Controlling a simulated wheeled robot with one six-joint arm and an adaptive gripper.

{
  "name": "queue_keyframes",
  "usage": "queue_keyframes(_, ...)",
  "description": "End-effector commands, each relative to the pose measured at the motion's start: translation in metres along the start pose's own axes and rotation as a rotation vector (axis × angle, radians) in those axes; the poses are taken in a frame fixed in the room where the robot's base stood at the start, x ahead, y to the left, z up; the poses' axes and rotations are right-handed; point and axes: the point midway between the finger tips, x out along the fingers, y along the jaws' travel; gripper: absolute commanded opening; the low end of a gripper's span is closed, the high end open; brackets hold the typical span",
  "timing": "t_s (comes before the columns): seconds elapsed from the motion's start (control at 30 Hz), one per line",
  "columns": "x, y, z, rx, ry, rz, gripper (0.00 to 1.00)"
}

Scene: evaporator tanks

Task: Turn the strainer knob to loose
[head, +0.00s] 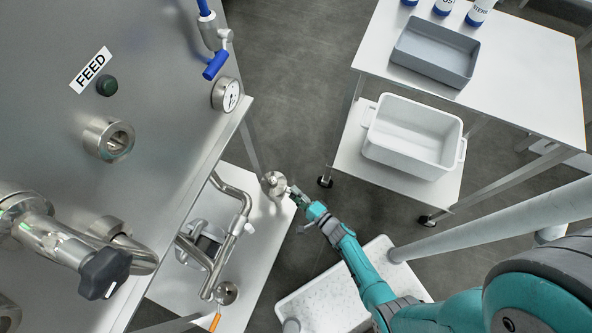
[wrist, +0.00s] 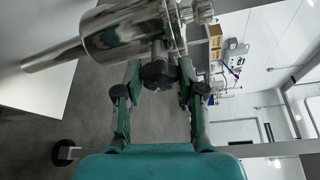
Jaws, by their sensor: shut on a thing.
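The strainer (head: 273,184) is a round steel body at the right end of the low pipework in the head view. In the wrist view its shiny steel cylinder (wrist: 118,34) fills the upper left. A dark faceted knob (wrist: 157,72) sticks out below it, between the fingers. My gripper (head: 295,194) reaches the strainer from the right. In the wrist view my gripper (wrist: 158,78) is shut on the knob, with one green finger on each side. The head view hides the knob behind the gripper.
Steel pipework (head: 213,248) runs left of the strainer above a pale plate. The large tank (head: 150,80) with its gauge (head: 226,94) and black valve knob (head: 105,273) stands left. A white cart holds a grey tray (head: 434,50) and a white bin (head: 413,137). Floor is free between.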

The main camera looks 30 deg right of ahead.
Motion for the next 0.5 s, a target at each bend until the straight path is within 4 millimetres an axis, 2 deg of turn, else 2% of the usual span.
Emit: queue_keyframes(0.5, 0.0005, 0.0021, -0.0004, -0.349, -0.001, -0.141, 0.04)
